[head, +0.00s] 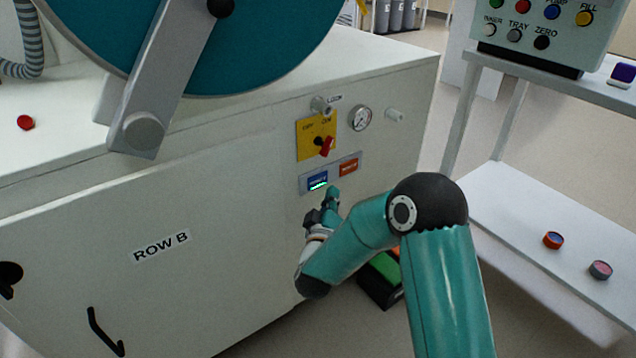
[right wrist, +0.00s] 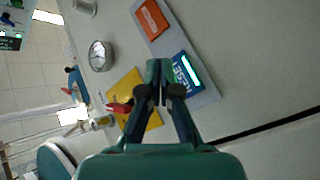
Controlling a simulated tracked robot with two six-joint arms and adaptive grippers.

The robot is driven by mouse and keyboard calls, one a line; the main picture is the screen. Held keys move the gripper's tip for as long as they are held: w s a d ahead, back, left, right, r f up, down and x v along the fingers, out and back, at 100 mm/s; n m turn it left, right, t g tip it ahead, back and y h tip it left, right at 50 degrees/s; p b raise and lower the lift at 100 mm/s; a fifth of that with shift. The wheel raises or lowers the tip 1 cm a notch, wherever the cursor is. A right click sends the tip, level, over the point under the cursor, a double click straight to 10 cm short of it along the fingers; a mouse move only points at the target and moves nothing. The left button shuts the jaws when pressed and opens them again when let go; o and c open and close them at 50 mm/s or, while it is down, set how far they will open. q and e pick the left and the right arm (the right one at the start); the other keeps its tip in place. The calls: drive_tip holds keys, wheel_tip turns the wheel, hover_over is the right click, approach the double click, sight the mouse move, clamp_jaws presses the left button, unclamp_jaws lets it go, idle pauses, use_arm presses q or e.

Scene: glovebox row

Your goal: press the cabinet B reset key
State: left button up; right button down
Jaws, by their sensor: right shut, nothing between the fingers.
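The white cabinet (head: 215,190) carries the lettering ROW B on its front. On its right part is a grey strip (head: 303,187) with a blue key (head: 317,181) and an orange key (head: 348,167). The blue key (right wrist: 185,74) reads RESET in the right wrist view and shows a lit pale-green bar. My right gripper (head: 333,192) is shut and empty, just below the strip in the head view. In the right wrist view its fingertips (right wrist: 158,73) overlap the strip beside the blue key. I cannot tell if they touch. My left gripper is out of view.
Above the strip are a yellow plate (head: 304,127) with a red rotary switch (head: 326,146), a round gauge (head: 360,118) and small knobs. A grey shelf stand (head: 560,225) with a button box (head: 545,40) stands at the right.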

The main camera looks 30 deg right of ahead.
drive_tip(key=shift+s+d, duration=0.1)
drive_tip(key=shift+s, duration=1.25)
drive_tip(key=s+a+f+n+g+y, duration=0.1)
drive_tip(key=s+a+f+g+y, duration=0.35)
drive_tip(key=f, duration=0.85)
drive_tip(key=s+a+f+n+g+y, duration=0.1)
drive_tip(key=s+a+f+y, duration=0.2)
drive_tip(key=a+f+y, duration=0.7)
drive_tip(key=s+a+f+m+g+y, duration=0.1)
drive_tip(key=s+a+f+m+g, duration=0.3)
drive_tip(key=s, duration=0.5)
drive_tip(key=s+a+f+m+g+y, duration=0.1)
drive_tip(key=s+a+f+g, duration=0.4)
drive_tip(key=s, duration=0.5)
wheel_tip(320, 180, up, 36)
drive_tip(key=p, duration=3.6)
drive_tip(key=shift+w+m+t, duration=0.2)
drive_tip(key=shift+m+t, duration=0.1)
drive_tip(key=shift+t, duration=0.15)
drive_tip(key=shift+a, duration=0.1)
